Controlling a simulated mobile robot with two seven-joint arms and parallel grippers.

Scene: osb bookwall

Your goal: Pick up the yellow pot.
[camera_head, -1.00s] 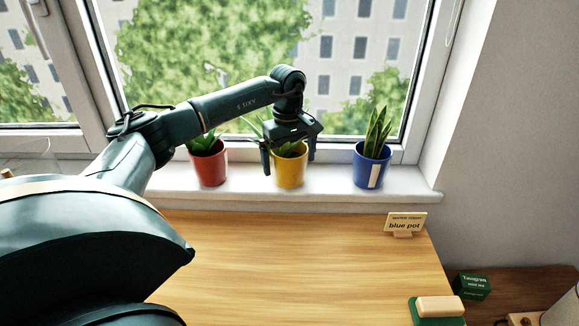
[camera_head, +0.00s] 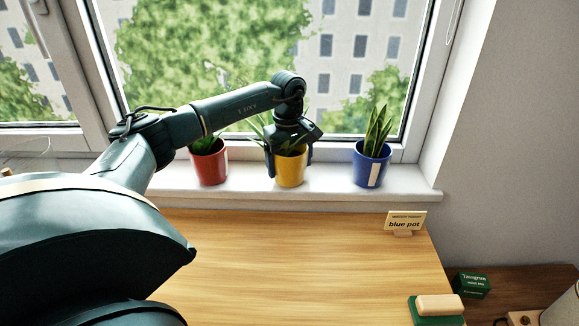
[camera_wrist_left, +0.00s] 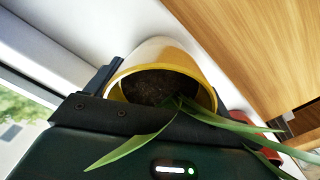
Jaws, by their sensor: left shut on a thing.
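The yellow pot (camera_head: 291,169) stands upright on the white windowsill, between a red pot and a blue pot, with a green plant in it. My left gripper (camera_head: 290,170) reaches down over it from above, with one finger on each side, shut on the pot. In the left wrist view the yellow pot (camera_wrist_left: 165,62) shows its rim, dark soil and long green leaves. The gripper's dark body hides the near part of the rim there. My right gripper is not in view.
The red pot (camera_head: 209,165) stands close on the left and the blue pot (camera_head: 371,166) on the right, each with a plant. The window is behind. A sign (camera_head: 405,222) reading "blue pot" stands on the wooden desk (camera_head: 310,255), whose middle is clear.

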